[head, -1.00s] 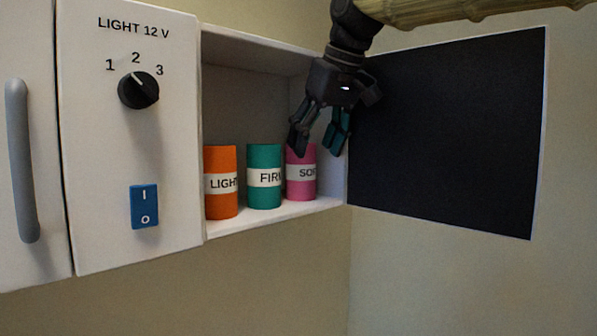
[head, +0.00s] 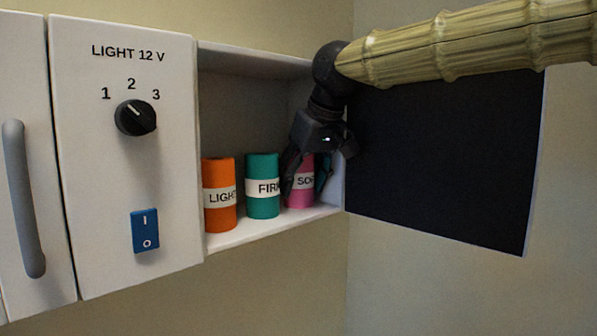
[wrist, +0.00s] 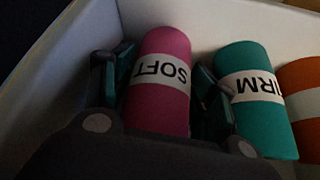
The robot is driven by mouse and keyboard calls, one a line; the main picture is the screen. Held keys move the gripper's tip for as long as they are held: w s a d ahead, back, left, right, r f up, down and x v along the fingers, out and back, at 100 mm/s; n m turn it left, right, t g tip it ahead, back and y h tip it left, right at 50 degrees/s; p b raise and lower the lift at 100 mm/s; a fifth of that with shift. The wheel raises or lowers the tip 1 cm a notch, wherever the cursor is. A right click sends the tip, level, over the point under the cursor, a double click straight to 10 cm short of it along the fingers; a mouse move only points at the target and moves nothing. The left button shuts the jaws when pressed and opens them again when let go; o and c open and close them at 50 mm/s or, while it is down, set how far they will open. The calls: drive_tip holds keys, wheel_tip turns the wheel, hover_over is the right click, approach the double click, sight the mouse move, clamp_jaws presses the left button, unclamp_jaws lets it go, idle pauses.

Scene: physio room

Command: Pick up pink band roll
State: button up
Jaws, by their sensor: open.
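The pink band roll (head: 300,193), with a white label reading SOFT, stands upright at the right end of the open cabinet shelf. It also shows in the wrist view (wrist: 163,103), between the two fingers. My gripper (head: 306,180) is open around the pink roll, one finger on each side, pointing down. In the wrist view my gripper (wrist: 160,95) has its right finger in the narrow gap between the pink roll and the teal roll. I cannot tell whether either finger touches the pink roll. In the head view the fingers partly cover the pink roll.
A teal roll marked FIRM (head: 262,170) stands close beside the pink one, and an orange roll marked LIGHT (head: 219,175) further left. The cabinet's side wall is close on the right. A dark open door panel (head: 440,160) and a knob-and-switch panel (head: 120,260) flank the shelf.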

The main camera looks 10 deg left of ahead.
drive_tip(key=c, duration=0.7)
drive_tip(key=shift+c, duration=0.9)
drive_tip(key=shift+r, duration=0.1)
